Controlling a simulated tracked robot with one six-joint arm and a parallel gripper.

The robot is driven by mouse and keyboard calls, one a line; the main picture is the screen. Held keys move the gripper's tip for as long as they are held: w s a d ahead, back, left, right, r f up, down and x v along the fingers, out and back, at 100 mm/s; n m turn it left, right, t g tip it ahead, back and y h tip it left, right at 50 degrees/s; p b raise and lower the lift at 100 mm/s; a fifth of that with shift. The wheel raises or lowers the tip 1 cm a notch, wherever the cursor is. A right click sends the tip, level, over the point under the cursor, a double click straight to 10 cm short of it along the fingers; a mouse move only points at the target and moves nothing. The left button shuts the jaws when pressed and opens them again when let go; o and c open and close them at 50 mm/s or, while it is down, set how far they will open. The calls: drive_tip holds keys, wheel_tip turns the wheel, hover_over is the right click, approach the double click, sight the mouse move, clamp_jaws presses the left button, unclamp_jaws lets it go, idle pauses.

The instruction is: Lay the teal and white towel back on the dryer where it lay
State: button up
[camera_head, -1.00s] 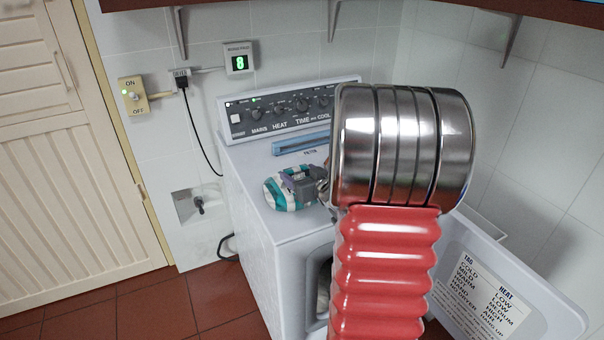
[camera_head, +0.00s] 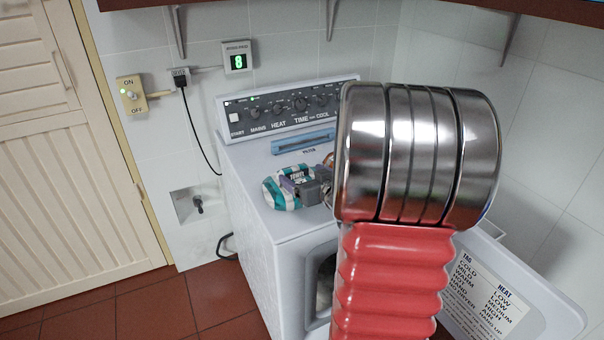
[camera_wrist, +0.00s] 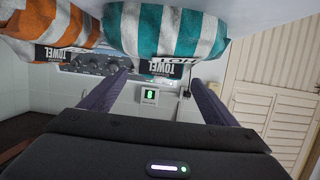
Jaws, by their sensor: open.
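The teal and white striped towel (camera_head: 273,194) lies rolled up on the top of the white dryer (camera_head: 247,180), near its left front part. In the wrist view the towel (camera_wrist: 160,28) fills the top middle, with its dark label showing. My gripper (camera_head: 294,184) is at the towel's right side in the head view, partly in front of it. In the wrist view my gripper (camera_wrist: 160,82) has its two fingers spread with no towel clamped between them. The fingertips reach the towel's edge; whether they touch it I cannot tell.
An orange and white towel (camera_wrist: 58,30) lies beside the teal one; in the head view my arm mostly hides it. A blue filter strip (camera_head: 300,143) and the control panel (camera_head: 285,108) are behind. The dryer door (camera_head: 492,296) hangs open at the front right.

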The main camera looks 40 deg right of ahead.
drive_tip(key=v, duration=0.9)
drive_tip(key=shift+w, duration=0.15)
idle(0.5)
drive_tip(key=a+r+g+h, duration=0.1)
drive_tip(key=a+r+g, duration=0.3)
drive_tip(key=a, duration=0.8)
drive_tip(key=s+a+n+g+y, duration=0.1)
drive_tip(key=s+a, duration=0.3)
drive_tip(key=a, duration=0.3)
drive_tip(key=s+a+f+n+g+y, duration=0.1)
drive_tip(key=s+a+g+y, duration=0.1)
drive_tip(key=a, duration=0.5)
drive_tip(key=s+a+n+g+y, duration=0.1)
drive_tip(key=s+a+y, duration=0.1)
drive_tip(key=s+a, duration=0.3)
drive_tip(key=a, duration=0.3)
drive_tip(key=shift+s+f, duration=0.2)
drive_tip(key=shift+s, duration=0.15)
drive_tip(key=shift+d, duration=0.1)
